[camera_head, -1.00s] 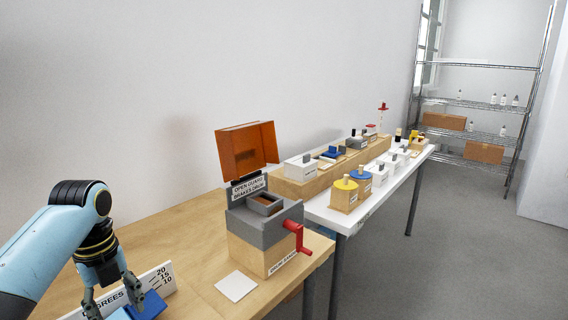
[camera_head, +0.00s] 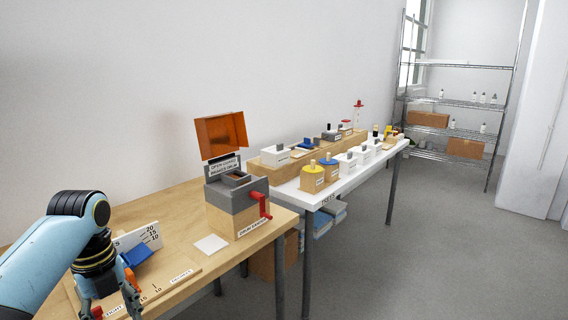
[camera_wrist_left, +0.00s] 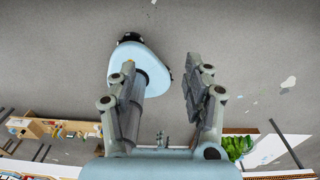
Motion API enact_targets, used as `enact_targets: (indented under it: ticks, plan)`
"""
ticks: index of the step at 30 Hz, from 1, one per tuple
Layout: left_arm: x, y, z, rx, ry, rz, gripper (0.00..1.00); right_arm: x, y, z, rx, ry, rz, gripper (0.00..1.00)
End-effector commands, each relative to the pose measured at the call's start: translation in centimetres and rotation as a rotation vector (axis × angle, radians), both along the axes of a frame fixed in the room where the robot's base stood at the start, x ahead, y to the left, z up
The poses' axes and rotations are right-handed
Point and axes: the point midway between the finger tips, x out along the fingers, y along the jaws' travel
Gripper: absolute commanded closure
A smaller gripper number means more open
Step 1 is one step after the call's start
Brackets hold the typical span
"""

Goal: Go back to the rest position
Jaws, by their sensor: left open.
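My left gripper (camera_head: 112,304) is at the lower left of the head view, at the near edge of the wooden table (camera_head: 180,258). Its fingertips are partly cut off by the frame's bottom. In the left wrist view my left gripper (camera_wrist_left: 160,80) has its two fingers wide apart with nothing held between them. Grey floor (camera_wrist_left: 230,35) lies beyond the fingers. My right gripper is in neither view.
A blue sloped block (camera_head: 136,256) stands by a numbered white scale plate (camera_head: 143,238) just behind the gripper. A grey drum box with a red crank (camera_head: 264,205) and raised orange lid (camera_head: 221,135) stands farther right. A white table (camera_head: 345,184) continues beyond. Floor at right is clear.

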Motion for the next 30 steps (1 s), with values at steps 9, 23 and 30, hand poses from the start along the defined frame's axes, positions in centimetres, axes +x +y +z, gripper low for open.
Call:
enact_targets:
  ticks: [9,23,30]
  plan:
    - [-4.0,-0.2,-5.7,-0.005,0.088,0.001,0.5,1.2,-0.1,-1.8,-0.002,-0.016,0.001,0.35]
    - [-18.7,-0.3,-25.1,0.032,0.299,0.192,0.5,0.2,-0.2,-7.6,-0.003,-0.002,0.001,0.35]
    - [-31.6,0.0,-38.5,0.141,0.312,0.619,0.5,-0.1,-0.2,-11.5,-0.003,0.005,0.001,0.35]
